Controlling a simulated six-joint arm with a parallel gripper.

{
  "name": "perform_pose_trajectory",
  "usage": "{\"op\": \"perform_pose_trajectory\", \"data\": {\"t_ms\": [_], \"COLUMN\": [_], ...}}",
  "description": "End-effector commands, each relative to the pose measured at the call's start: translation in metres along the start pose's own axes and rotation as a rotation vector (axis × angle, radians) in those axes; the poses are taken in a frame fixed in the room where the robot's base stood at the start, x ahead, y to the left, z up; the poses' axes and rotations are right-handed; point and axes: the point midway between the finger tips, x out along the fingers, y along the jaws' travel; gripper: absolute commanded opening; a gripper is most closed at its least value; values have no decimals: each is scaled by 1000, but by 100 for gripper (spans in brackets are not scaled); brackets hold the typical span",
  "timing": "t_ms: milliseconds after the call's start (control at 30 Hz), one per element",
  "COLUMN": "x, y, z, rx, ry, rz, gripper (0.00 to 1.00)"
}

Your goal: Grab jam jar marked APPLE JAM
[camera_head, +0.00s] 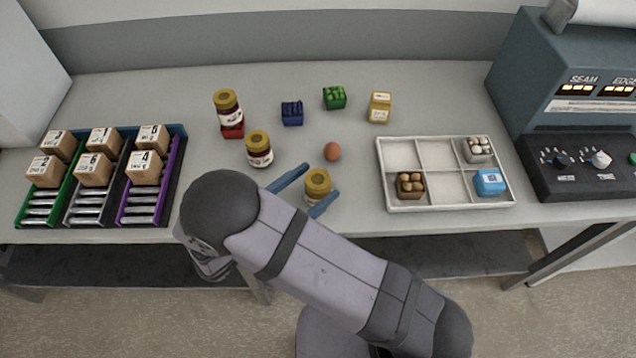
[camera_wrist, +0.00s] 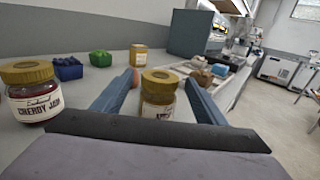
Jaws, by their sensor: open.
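A jam jar with a gold lid (camera_head: 318,183) stands upright on the table between the two blue fingers of my gripper (camera_head: 306,187). In the wrist view the same jar (camera_wrist: 159,92) stands between the open fingers (camera_wrist: 154,92), with a gap on each side; its label is mostly hidden and I cannot read it. A second jar (camera_head: 258,150) stands to the left, and the wrist view shows its label as CHERRY JAM (camera_wrist: 36,104). A third gold-lidded jar (camera_head: 228,106) stands farther back, on or just behind a red item; its label is too small to read.
A brown egg (camera_head: 333,151) lies just behind the gripper. Blue (camera_head: 292,113) and green (camera_head: 334,97) baskets and a yellow-labelled container (camera_head: 379,107) stand farther back. A white divided tray (camera_head: 445,208) is on the right; box racks (camera_head: 170,190) are on the left.

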Motion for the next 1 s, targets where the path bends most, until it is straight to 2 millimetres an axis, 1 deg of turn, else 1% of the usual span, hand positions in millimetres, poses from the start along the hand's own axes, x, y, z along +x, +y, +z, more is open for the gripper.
{"op": "perform_pose_trajectory", "data": {"t_ms": [33,100,200,467,500,567,600,700,1000], "x": [7,14,19,20,20,20,20,20,20], "y": [0,0,0,0,0,0,0,0,0], "z": [3,2,1,0,0,0,0,0,2], "rx": [-1,0,-1,1,1,1,1,1,2], "ry": [0,-1,-1,0,0,0,0,0,-1], "rz": [-3,-2,0,1,1,1,1,1,1], "gripper": [66,66,66,66,56,42,32,10,10]}}
